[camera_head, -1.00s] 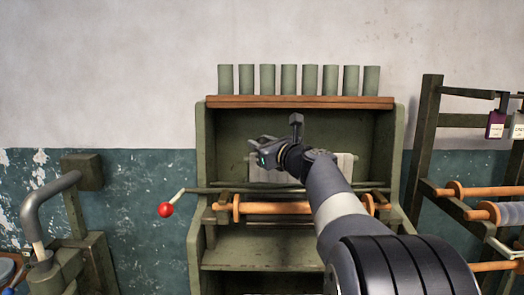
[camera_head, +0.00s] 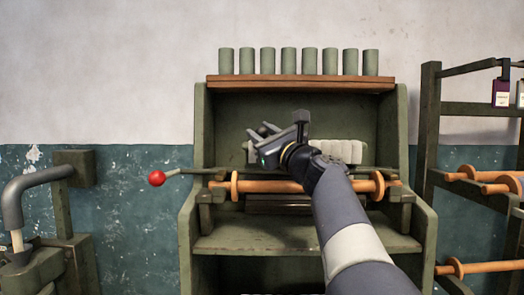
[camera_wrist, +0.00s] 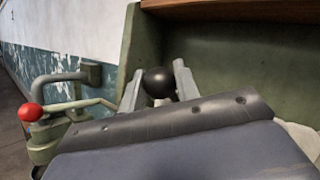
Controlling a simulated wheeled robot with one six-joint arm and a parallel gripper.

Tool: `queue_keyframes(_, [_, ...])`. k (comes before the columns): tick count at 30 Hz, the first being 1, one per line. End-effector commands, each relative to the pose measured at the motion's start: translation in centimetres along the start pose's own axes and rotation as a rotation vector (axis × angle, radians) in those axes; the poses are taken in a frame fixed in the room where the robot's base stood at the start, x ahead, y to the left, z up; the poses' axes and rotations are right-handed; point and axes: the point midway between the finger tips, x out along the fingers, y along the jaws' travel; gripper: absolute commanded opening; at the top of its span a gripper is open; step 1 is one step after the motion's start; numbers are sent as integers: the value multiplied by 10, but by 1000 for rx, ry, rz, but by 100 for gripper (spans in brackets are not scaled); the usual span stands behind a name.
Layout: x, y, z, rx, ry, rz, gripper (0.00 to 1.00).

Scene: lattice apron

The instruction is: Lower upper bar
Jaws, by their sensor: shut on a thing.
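My gripper (camera_head: 262,132) is in front of the green bench's upper opening. In the wrist view its two fingers (camera_wrist: 158,85) are closed on a black ball knob (camera_wrist: 158,82). What the knob is fixed to is hidden. A thin green bar (camera_head: 205,171) crosses the bench front, with a crank ending in a red ball (camera_head: 157,178) at its left; the ball also shows in the wrist view (camera_wrist: 30,112). A wooden flanged roller (camera_head: 260,187) lies just below it. A pale ribbed piece (camera_head: 345,152) is behind my gripper, partly covered. I cannot tell which bar is the upper one.
Green cylinders (camera_head: 288,61) stand in a row on the bench's wooden top shelf (camera_head: 230,83). A grey pipe machine (camera_head: 35,190) is at the left. A rack with wooden rollers (camera_head: 490,267) stands at the right. The lower bench shelf (camera_head: 260,243) is bare.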

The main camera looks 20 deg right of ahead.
Motion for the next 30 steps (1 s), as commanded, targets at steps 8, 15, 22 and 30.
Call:
queue_keyframes(8, [-17, 14, -15, -61, -89, -14, 0])
queue_keyframes(15, [-28, 22, -23, -114, -167, -26, 0])
queue_keyframes(22, [-39, 31, -31, -166, -245, -37, 0])
queue_keyframes(30, [-50, 40, -42, -229, -338, -52, 0])
